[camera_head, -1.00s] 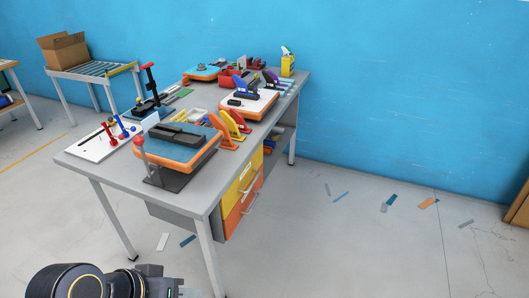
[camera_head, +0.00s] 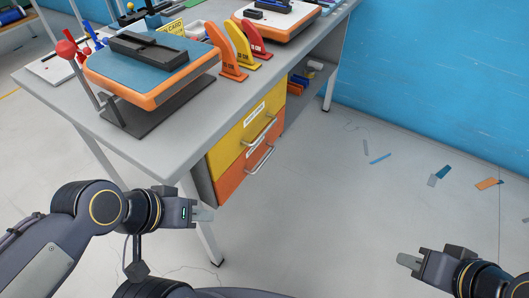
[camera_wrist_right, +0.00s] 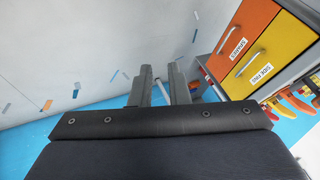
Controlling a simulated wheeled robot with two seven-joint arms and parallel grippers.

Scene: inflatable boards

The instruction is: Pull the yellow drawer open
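The yellow drawer (camera_head: 232,143) is the upper drawer under the right side of the workbench, with a pale label and a metal bar handle (camera_head: 262,131). It looks closed, its front about level with the orange drawer below. It also shows at the upper right of the right wrist view (camera_wrist_right: 282,50). My right gripper (camera_head: 402,259) is at the lower right of the head view, well away from the drawer and touching nothing. Its fingers are apart and empty in the right wrist view (camera_wrist_right: 162,78). My left gripper (camera_head: 208,214) is in front of the bench, below the drawers; its opening is unclear.
The orange drawer (camera_head: 232,182) with its own handle is directly below. The grey bench top (camera_head: 190,135) carries a blue and orange board, colored fins and tools. A bench leg (camera_head: 205,235) stands beside my left gripper. The floor right of the drawers is mostly clear.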

